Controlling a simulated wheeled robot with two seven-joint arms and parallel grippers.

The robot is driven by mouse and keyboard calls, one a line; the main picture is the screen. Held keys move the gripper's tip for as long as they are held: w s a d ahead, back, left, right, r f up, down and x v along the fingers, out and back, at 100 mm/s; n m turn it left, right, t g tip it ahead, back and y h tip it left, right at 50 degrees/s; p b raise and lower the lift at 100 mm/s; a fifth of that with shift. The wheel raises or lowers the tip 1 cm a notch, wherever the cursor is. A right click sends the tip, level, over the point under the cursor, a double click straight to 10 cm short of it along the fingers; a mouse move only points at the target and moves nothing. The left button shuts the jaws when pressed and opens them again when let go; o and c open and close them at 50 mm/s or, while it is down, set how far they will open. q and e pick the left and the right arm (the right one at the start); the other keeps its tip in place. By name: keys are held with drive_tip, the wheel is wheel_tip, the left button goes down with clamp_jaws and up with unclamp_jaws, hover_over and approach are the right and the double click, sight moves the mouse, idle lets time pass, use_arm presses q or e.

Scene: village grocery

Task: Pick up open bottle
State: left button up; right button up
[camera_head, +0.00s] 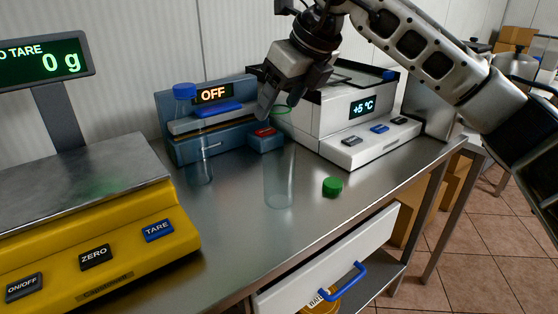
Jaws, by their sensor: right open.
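A clear open bottle (279,180) stands upright on the metal counter, with a green ring at its neck and no cap on. A loose green cap (333,187) lies on the counter to its right. A second clear bottle (201,160) with a blue cap stands further left, in front of the blue device. My right gripper (281,98) comes in from the upper right, open, with its fingers at the height of the open bottle's neck. I cannot tell whether the fingers touch the neck. My left gripper is not in view.
A yellow scale (105,258) reading 0 g fills the left. A blue device (178,147) showing OFF and a white device (340,120) showing +5 °C stand at the back. A white drawer (330,262) with a blue handle is open below the counter (235,235), whose front is clear.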

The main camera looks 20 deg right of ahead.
drive_tip(key=shift+w+a+f, duration=0.15)
drive_tip(key=shift+w+f, duration=0.15)
drive_tip(key=shift+f, duration=0.25)
drive_tip(key=c, duration=1.3)
